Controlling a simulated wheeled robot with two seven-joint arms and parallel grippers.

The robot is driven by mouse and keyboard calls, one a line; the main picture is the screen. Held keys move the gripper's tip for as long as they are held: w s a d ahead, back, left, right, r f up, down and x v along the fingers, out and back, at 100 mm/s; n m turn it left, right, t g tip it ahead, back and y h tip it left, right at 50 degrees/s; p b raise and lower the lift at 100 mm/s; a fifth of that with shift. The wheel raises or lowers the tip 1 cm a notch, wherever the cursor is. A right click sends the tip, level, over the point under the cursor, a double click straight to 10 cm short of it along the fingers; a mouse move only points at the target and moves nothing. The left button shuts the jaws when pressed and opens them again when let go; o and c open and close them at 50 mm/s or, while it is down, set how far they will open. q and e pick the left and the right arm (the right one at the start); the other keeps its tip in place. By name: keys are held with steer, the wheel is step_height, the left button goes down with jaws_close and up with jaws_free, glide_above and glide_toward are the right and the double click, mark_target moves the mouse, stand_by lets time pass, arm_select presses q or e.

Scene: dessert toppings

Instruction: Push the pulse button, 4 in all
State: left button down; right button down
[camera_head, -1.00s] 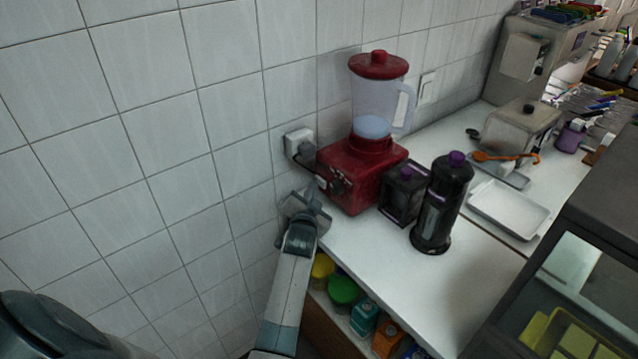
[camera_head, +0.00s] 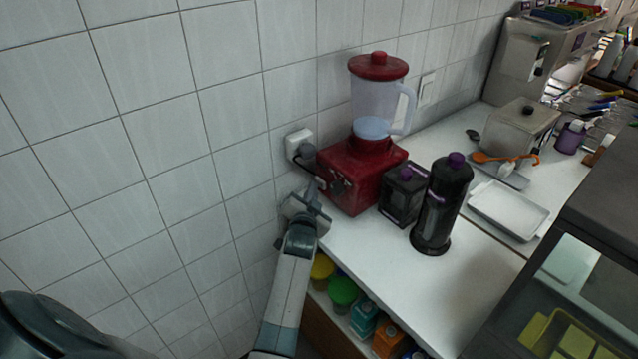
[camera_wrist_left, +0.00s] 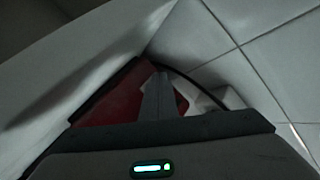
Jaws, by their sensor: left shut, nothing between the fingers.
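The red blender base (camera_head: 362,174) stands on the white counter against the tiled wall, with a clear jug (camera_head: 375,108) and red lid on top. A dark knob (camera_head: 340,187) shows on its front face; I cannot make out a separate pulse button. My left gripper (camera_head: 322,200) is shut and empty, close in front of the base's lower left front. In the left wrist view the shut fingers (camera_wrist_left: 160,95) point at the red base (camera_wrist_left: 115,98) and cover part of it. I cannot tell whether they touch it. My right gripper is not in view.
A wall socket (camera_head: 299,143) with a plug and dark cord is left of the blender. A black box-shaped container (camera_head: 403,195) and a tall black bottle (camera_head: 441,205) stand to its right. A white tray (camera_head: 508,210) lies beyond. The front counter is clear.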

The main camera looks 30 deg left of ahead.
arm_select(q)
steer(key=shift+s+a+p, duration=0.2)
steer(key=shift+s+p, duration=0.1)
steer(key=shift+s, duration=0.25)
steer(key=shift+s+a+r+p, duration=0.1)
steer(key=shift+s+a+p, duration=0.1)
steer(key=shift+s+p, duration=0.25)
steer(key=shift+s+a+p, duration=0.2)
steer(key=shift+s+p, duration=0.15)
steer(key=shift+s, duration=0.2)
steer(key=shift+s+a+p, duration=0.3)
steer(key=shift+s+p, duration=0.05)
steer(key=shift+s, duration=0.3)
steer(key=shift+s+a+p, duration=0.25)
steer(key=shift+s+p, duration=0.05)
steer(key=shift+s, duration=0.35)
